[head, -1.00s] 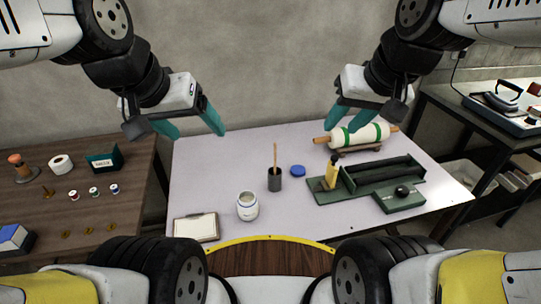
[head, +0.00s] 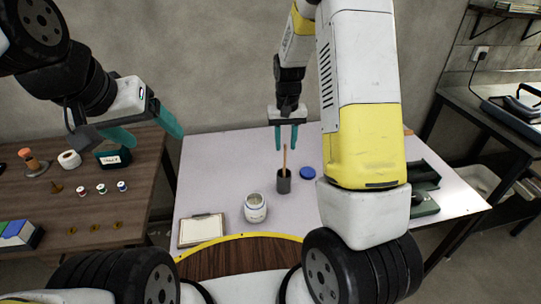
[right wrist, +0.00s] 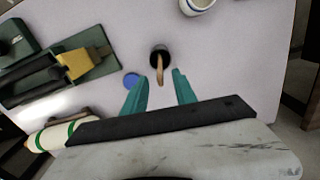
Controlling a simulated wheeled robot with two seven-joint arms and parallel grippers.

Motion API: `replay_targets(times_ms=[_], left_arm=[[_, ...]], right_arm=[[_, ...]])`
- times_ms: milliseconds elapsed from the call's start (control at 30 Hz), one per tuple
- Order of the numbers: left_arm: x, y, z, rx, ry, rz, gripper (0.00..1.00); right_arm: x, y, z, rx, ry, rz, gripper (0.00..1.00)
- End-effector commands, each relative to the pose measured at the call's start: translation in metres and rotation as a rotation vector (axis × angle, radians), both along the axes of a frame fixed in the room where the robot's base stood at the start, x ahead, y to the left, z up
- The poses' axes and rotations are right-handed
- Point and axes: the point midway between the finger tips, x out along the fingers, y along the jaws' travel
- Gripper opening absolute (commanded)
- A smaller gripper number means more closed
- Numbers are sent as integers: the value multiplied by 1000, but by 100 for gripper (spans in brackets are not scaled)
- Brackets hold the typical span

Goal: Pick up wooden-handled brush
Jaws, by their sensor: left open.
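The wooden-handled brush (head: 285,157) stands upright, handle up, in a dark cup (head: 284,183) on the pale table; its lower end is hidden in the cup. My right gripper (head: 286,149) is above the cup with its teal fingers apart, one on each side of the handle's top. In the right wrist view the brush handle (right wrist: 160,70) points up between the open fingers (right wrist: 157,88), and no contact shows. My left gripper (head: 158,138) is open and empty, raised over the gap between the brown side table and the pale table.
A white jar (head: 255,209) stands in front of the cup and a blue lid (head: 307,173) lies to its right. A clipboard (head: 202,230) lies at front left. My right arm hides much of the green tool tray (right wrist: 75,62) and the roller (right wrist: 52,136).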

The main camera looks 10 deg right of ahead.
Motion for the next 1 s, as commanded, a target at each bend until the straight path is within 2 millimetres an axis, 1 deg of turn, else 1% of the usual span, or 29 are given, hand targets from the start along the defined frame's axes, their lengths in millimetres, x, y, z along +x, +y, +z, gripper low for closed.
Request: replay_targets(times_ms=[267,533,633,867,1000], left_arm=[[0,0,0,0,0,0,77],[0,0,0,0,0,0,77],[0,0,0,0,0,0,77],[0,0,0,0,0,0,77],[0,0,0,0,0,0,77]], right_arm=[[-1,0,-31,-1,5,-2,34],[0,0,-69,-1,3,0,34],[0,0,-76,0,3,0,34],[1,0,-77,0,1,0,34],[1,0,-77,0,1,0,6]])
